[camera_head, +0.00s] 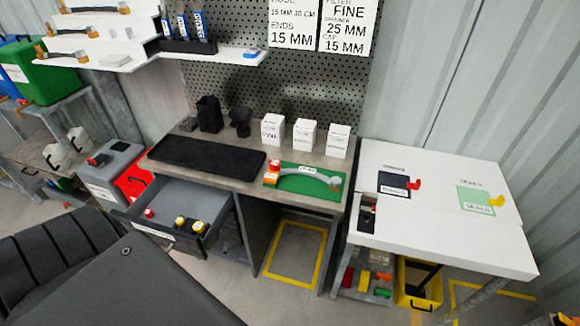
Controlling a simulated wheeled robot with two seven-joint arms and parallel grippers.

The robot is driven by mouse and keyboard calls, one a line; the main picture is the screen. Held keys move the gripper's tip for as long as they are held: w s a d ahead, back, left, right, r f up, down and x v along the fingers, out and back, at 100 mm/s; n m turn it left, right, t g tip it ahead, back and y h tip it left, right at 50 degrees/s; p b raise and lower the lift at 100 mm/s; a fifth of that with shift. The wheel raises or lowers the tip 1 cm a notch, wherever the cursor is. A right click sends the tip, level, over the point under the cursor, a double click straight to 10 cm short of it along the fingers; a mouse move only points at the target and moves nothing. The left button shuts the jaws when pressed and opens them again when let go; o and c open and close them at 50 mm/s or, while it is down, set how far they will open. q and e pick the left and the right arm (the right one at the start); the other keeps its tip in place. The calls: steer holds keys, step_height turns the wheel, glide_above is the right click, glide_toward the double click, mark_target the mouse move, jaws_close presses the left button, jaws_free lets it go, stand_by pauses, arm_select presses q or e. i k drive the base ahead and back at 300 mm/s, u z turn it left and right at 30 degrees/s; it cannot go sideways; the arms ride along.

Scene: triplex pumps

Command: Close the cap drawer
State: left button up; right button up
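The cap drawer (174,195) is pulled out from under the left side of the grey workbench (240,180). Inside the drawer lie a small red cap (149,213) at the left and two yellow-and-dark caps (180,222) near the front right. The drawer's dark front (160,236) carries a white label and a handle. Neither of my grippers shows in the head view. Large dark parts fill the lower left and hide the floor in front of the drawer.
A black mat (206,159) and a green board with a curved hose (305,182) lie on the bench. White boxes (304,134) stand behind them. A white table (450,215) stands at the right. A grey box (112,170) and a red container (133,180) stand left of the drawer.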

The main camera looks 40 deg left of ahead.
mark_target(169, 198)
steer(key=u, duration=2.45)
steer(key=k, duration=1.3)
steer(key=z, duration=0.45)
steer(key=i, duration=0.8)
steer(key=z, duration=0.8)
